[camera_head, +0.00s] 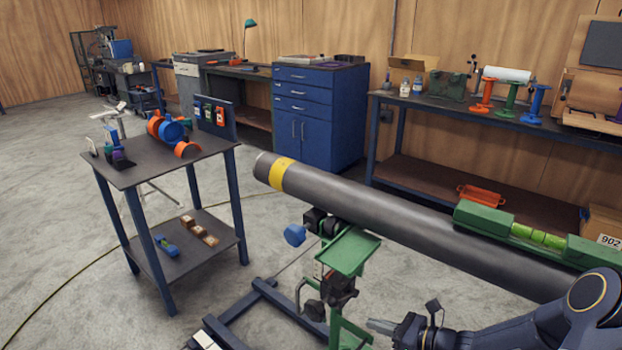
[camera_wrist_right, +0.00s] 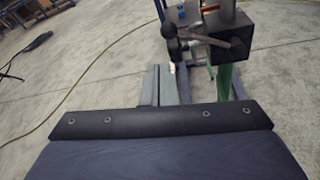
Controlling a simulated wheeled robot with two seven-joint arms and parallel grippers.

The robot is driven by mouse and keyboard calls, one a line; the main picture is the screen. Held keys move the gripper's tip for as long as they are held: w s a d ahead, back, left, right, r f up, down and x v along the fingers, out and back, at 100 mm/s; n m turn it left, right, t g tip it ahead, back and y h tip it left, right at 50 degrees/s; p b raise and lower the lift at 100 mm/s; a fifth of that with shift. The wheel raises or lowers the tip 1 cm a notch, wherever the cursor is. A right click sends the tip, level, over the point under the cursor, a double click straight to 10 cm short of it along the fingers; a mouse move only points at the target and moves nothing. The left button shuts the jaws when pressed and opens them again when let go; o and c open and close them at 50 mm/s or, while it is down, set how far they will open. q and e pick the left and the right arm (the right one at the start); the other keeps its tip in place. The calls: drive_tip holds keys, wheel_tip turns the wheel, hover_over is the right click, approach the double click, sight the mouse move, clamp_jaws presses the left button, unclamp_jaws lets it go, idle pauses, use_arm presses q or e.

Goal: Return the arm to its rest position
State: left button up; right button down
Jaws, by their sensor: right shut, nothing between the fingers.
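My right arm (camera_head: 510,333) comes in from the lower right in the head view. Its gripper (camera_head: 378,325) is shut and empty, pointing left, just right of the green pipe stand (camera_head: 349,252) and below the pipe. The dark grey pipe (camera_head: 390,216) with a yellow band (camera_head: 281,175) rests across the stand. In the right wrist view, the stand's dark clamp block (camera_wrist_right: 225,40) shows at the top, and no fingertips can be made out. My left gripper is not in view.
A green spirit level (camera_head: 535,234) lies on the pipe. A blue knob (camera_head: 295,235) sticks out from the stand. The stand's dark blue base frame (camera_head: 262,312) lies on the floor. A small cart (camera_head: 128,172) with parts stands at left. Concrete floor between cart and cabinet (camera_head: 318,112) is open.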

drive_tip(key=s+a+r+n+g+p, duration=0.2)
drive_tip(key=s+r+n, duration=0.25)
drive_tip(key=r, duration=0.25)
drive_tip(key=s+a+r+n+g+p, duration=0.1)
drive_tip(key=s+a+r+n+g, duration=0.15)
drive_tip(key=r+n, duration=0.35)
drive_tip(key=s+d+r+n+h+p, duration=0.2)
drive_tip(key=s+r+n+h+p, duration=0.1)
drive_tip(key=s+r+n, duration=0.4)
drive_tip(key=s+d+r+n+h+p, duration=0.2)
drive_tip(key=s+r+n+h+p, duration=0.2)
drive_tip(key=s, duration=0.9)
wheel_tip(320, 180, up, 4)
drive_tip(key=n+h, duration=0.1)
drive_tip(key=n, duration=0.4)
drive_tip(key=shift+d+f+t, duration=0.25)
drive_tip(key=shift+d+t, duration=0.1)
